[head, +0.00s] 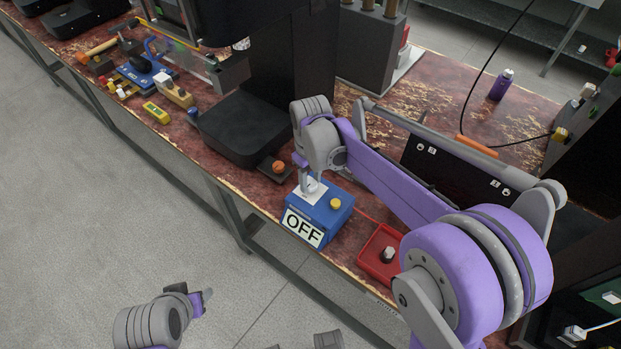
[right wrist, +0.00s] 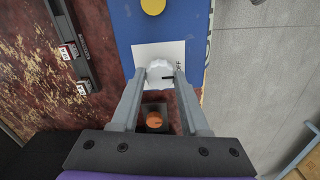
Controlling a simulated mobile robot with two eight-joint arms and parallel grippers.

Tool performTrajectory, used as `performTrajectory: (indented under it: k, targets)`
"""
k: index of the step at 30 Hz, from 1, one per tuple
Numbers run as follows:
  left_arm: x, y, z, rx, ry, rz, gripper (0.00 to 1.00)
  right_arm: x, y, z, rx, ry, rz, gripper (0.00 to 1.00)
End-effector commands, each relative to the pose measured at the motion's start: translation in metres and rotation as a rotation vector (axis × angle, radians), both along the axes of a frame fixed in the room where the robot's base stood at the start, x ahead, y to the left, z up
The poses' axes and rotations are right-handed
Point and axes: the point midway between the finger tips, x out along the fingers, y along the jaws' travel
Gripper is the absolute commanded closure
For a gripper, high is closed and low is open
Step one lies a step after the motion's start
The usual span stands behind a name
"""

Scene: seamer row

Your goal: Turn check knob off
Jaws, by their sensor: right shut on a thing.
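The blue box (head: 335,218) stands at the table's front edge, with a large OFF sign (head: 303,228) on its front and a yellow button (head: 335,204) on top. A pale knob (right wrist: 158,72) sits on the box's white plate (right wrist: 140,52). My right gripper (head: 311,190) is shut on the knob from above; in the right wrist view a finger lies on each side of it. A short dark mark points right from the knob. The knob is mostly hidden in the head view. My left gripper (head: 203,300) is low over the floor, away from the table; its jaw opening is unclear.
A red tray (head: 372,265) with a grey knob stands right of the box. An orange knob (head: 279,167) on a small dark base is behind it at left. A black machine (head: 245,125) stands behind. A purple bottle (head: 501,85) is at the back right.

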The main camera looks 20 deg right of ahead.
Motion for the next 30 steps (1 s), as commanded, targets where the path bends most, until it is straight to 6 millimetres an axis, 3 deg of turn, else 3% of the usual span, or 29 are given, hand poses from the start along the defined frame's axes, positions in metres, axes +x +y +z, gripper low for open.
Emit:
performTrajectory:
  k: [6, 7, 11, 22, 30]
  targets:
    - [0.0, 0.0, 0.0, 0.0, 0.0, 0.0, 0.5, 0.0, 0.0, 0.0, 0.0, 0.0, 0.001, 1.0]
    - [0.0, 0.0, 0.0, 0.0, 0.0, 0.0, 0.5, 0.0, 0.0, 0.0, 0.0, 0.0, 0.0, 0.5]
    - [0.0, 0.0, 0.0, 0.0, 0.0, 0.0, 0.5, 0.0, 0.0, 0.0, 0.0, 0.0, 0.0, 0.26]
    - [0.0, 0.0, 0.001, 0.0, 0.0, 0.0, 0.5, 0.0, 0.0, 0.005, 0.0, 0.0, -0.001, 0.26]
    - [0.001, 0.0, 0.006, 0.0, -0.002, 0.0, 0.5, 0.0, 0.0, 0.052, 0.0, 0.0, -0.001, 0.26]
